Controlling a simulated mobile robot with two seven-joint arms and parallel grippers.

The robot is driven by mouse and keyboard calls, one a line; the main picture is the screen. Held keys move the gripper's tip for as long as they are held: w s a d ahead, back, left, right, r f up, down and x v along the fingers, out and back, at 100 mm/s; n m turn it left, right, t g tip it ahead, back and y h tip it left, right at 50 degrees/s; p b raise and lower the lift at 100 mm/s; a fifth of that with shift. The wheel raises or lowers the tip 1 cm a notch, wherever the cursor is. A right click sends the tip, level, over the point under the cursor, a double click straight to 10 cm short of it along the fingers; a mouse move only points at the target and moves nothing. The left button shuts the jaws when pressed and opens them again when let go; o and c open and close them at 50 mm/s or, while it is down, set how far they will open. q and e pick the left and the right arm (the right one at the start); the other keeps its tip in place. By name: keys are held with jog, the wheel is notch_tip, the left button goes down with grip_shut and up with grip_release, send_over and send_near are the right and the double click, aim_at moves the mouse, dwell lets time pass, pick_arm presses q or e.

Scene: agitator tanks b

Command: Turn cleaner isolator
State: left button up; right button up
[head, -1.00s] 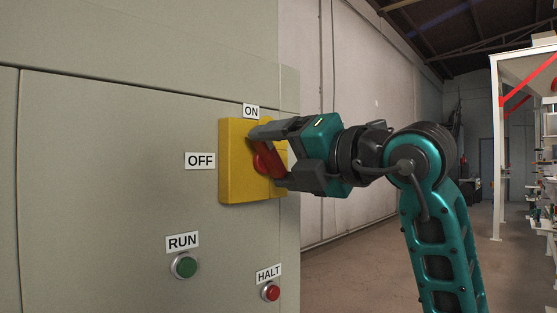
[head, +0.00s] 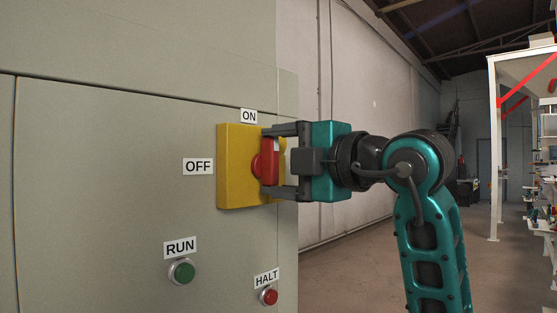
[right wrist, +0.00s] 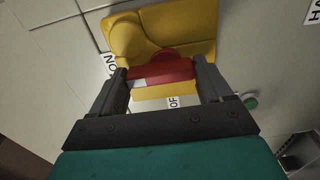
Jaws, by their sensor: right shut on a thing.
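The cleaner isolator is a yellow box (head: 236,165) with a red handle (head: 268,163) on the grey cabinet front. ON is labelled above it and OFF to its left. My right gripper (head: 270,161) is shut on the red handle, one finger above and one below, so the handle stands about upright. In the right wrist view, the red handle (right wrist: 160,73) spans between the two fingers of my right gripper (right wrist: 160,70), in front of the yellow box (right wrist: 180,25). My left gripper is not in view.
A green RUN button (head: 182,271) and a red HALT button (head: 268,296) sit lower on the cabinet (head: 100,200). The cabinet's edge lies just right of the isolator. Open floor (head: 350,265) and a white frame (head: 493,150) show farther right.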

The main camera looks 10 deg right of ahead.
dwell(0.4)
jog(key=o, duration=1)
jog(key=b+v, duration=0.1)
jog(key=v, duration=1.2)
